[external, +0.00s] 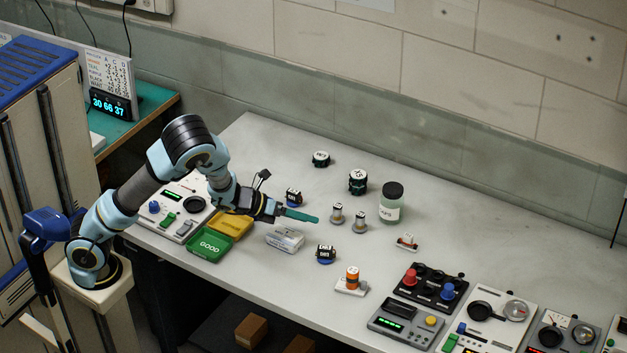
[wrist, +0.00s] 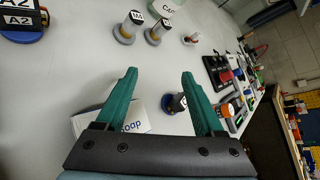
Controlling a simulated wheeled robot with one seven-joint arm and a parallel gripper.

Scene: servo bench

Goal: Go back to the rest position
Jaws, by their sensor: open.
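My gripper (external: 300,216) reaches out over the left middle of the bench, with its teal fingers pointing right. In the wrist view the two fingers (wrist: 160,85) are spread apart with nothing held between them. My arm is bent, rising from its base at the left and coming down to the bench. A white box marked "soap" (wrist: 133,118) lies below the gripper and is partly covered by the left finger; it also shows in the external view (external: 285,239). A small dark and blue part (wrist: 173,104) is beside the right finger.
The white bench (external: 255,150) holds a green GOOD tray (external: 209,245), a yellow tray (external: 231,224), two small metal cylinders (external: 337,213), a dark-lidded jar (external: 391,206) and an orange-banded part (external: 352,278). Control boxes (external: 405,318) line the right front. The back left surface is clear.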

